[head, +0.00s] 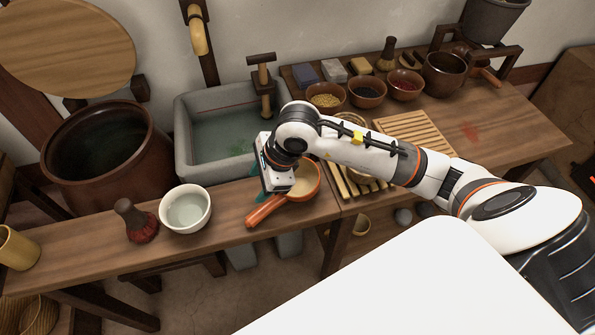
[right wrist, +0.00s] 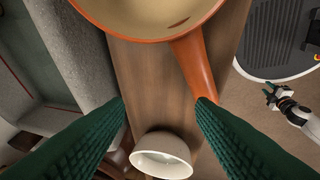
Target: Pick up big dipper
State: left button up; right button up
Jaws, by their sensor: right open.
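The big dipper (head: 306,186), an orange-brown round pan with a pale inside and a straight handle, rests on the wooden bench beside the stone sink. Its handle points to the front left. In the right wrist view the dipper's bowl (right wrist: 150,30) is at the top and its handle runs down the right side. My right gripper (right wrist: 160,100) is open and empty. Its dark green fingers point towards the dipper, with the right fingertip close to the handle; I cannot tell if they touch. In the head view my right gripper (head: 268,190) partly covers the dipper. My left gripper (right wrist: 270,93) shows small in the right wrist view.
A white bowl (head: 185,210) and a red-bottomed brush (head: 136,222) stand left of the dipper. The stone sink (head: 184,135) lies behind, with a large brown pot (head: 75,185) to its left. Small bowls (head: 367,92) and a slatted rack (head: 415,133) are on the right bench.

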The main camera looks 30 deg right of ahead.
aim_at(274, 198)
jog(key=b+x, duration=0.2)
jog(key=x, duration=0.4)
jog(key=shift+w+a+f+b, duration=0.1)
jog(key=shift+b, duration=0.25)
grip_shut()
grip_release()
jog(key=p+v, duration=0.6)
jog(key=v, duration=0.6)
